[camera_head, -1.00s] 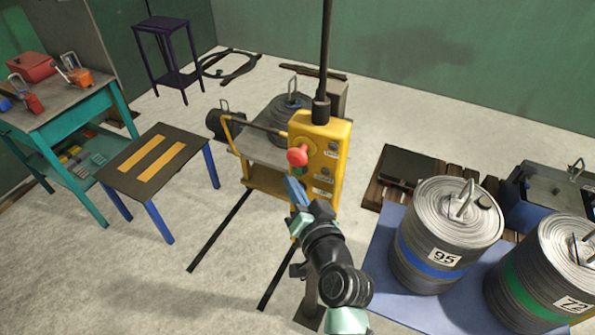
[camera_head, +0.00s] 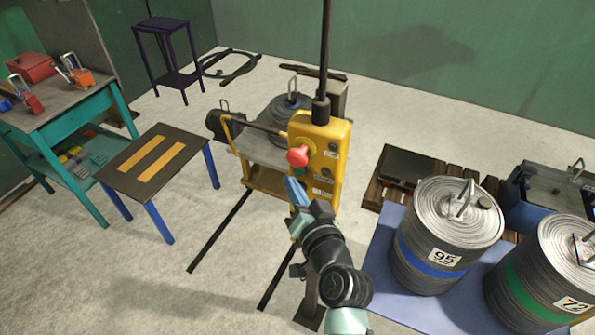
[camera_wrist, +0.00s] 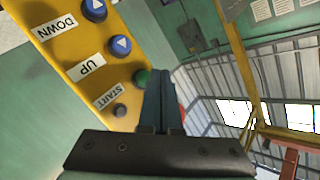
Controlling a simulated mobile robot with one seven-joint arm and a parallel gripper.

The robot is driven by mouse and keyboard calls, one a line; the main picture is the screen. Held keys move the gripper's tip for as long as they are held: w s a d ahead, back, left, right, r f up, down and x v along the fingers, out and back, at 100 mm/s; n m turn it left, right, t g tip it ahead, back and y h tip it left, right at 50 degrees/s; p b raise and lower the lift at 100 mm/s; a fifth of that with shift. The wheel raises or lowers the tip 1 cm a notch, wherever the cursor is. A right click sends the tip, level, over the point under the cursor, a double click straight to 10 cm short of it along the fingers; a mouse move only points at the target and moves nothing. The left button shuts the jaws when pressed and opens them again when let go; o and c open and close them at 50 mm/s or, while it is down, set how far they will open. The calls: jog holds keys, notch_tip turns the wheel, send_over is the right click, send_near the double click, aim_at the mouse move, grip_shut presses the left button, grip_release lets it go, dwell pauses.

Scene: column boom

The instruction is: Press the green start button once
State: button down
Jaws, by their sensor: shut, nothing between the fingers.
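The yellow control box (camera_head: 322,165) hangs on a dark pole, with a red mushroom button (camera_head: 297,157) on its left side. In the wrist view, the green button (camera_wrist: 142,78) shows beside my gripper's fingers, partly beside their left edge. Near it are a small dark button by the START label (camera_wrist: 108,96) and two blue-and-white arrow buttons labelled UP (camera_wrist: 92,66) and DOWN (camera_wrist: 58,27). My gripper (camera_head: 293,186) is shut and empty, just below the red button in the head view. I cannot tell whether its fingertips touch the box.
A yellow-framed cart (camera_head: 268,181) stands behind the box. Drums marked 95 (camera_head: 425,215) and 72 (camera_head: 530,285) stand on a blue mat (camera_head: 385,285) at the right. A low black table (camera_head: 120,178) stands at the left, with open floor between.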

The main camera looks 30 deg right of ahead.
jog(key=shift+w, duration=0.1)
dwell(0.5)
jog(key=shift+w+d+b, duration=0.2)
jog(key=shift+d+b, duration=0.15)
jog(key=shift+w+d+b, duration=0.3)
jog(key=shift+d+b, duration=0.05)
jog(key=shift+d, duration=0.05)
dwell(0.7)
jog(key=shift+s+a, duration=0.1)
jog(key=shift+s+a+p, duration=0.3)
jog(key=shift+s+a, duration=0.2)
jog(key=shift+a, duration=0.1)
jog(key=shift+a, duration=0.1)
jog(key=shift+s+a+p, duration=0.4)
jog(key=shift+s+a, duration=0.4)
jog(key=shift+a, duration=0.15)
jog(key=shift+s+a+p, duration=0.35)
jog(key=shift+s+a, duration=0.4)
jog(key=shift+a, duration=0.2)
